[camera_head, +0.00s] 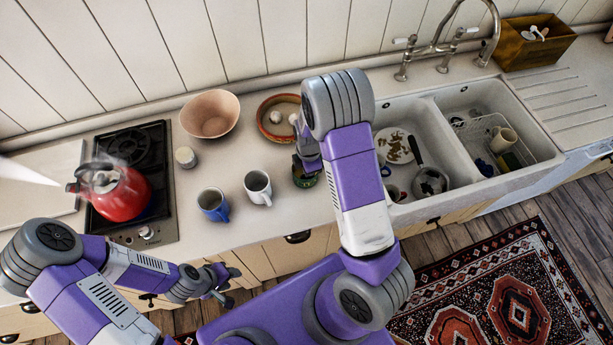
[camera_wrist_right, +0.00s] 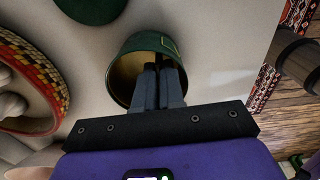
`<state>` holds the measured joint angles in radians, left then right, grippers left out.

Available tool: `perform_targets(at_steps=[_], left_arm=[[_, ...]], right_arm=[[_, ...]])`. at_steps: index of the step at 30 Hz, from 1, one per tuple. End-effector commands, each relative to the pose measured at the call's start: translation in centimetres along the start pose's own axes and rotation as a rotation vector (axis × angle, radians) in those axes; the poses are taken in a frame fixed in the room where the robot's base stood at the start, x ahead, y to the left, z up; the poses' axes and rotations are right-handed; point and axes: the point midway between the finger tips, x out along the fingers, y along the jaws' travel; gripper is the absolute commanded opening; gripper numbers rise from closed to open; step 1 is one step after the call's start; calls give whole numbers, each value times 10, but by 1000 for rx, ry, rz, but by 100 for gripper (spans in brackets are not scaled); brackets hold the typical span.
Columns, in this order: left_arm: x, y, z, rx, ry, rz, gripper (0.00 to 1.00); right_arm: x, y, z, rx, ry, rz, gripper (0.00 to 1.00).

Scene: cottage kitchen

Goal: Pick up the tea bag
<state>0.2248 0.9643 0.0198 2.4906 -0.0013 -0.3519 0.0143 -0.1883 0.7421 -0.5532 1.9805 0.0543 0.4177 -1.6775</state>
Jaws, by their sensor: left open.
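The tea bag does not show in either view. A green tin (camera_head: 304,178) stands on the counter, partly behind my right arm in the head view. In the right wrist view, the open tin (camera_wrist_right: 125,50) has a dark gold inside. My right gripper (camera_wrist_right: 162,72) reaches into its mouth with its fingers close together. Whether anything is between its tips is hidden. A round green lid (camera_wrist_right: 88,10) lies beside the tin. My left gripper (camera_head: 222,290) is open and empty, low in front of the counter edge.
A white mug (camera_head: 258,187) and a blue mug (camera_head: 213,204) stand left of the tin. A patterned bowl (camera_head: 272,134) and a pink bowl (camera_head: 209,115) are behind. A steaming red kettle (camera_head: 122,195) sits on the stove. The sink (camera_head: 447,160) with dishes lies to the right.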

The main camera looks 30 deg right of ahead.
Motion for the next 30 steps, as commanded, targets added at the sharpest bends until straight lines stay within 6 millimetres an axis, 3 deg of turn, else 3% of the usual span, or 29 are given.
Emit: perform_targets(at_steps=[14, 24, 30], left_arm=[[0, 0, 0, 0, 0, 0, 43], [-2, 1, 0, 0, 0, 0, 43], [-2, 1, 0, 0, 0, 0, 43]], right_arm=[[-8, 1, 0, 0, 1, 3, 1], [-73, 1, -1, 0, 3, 5, 1], [-97, 0, 0, -1, 1, 2, 1]])
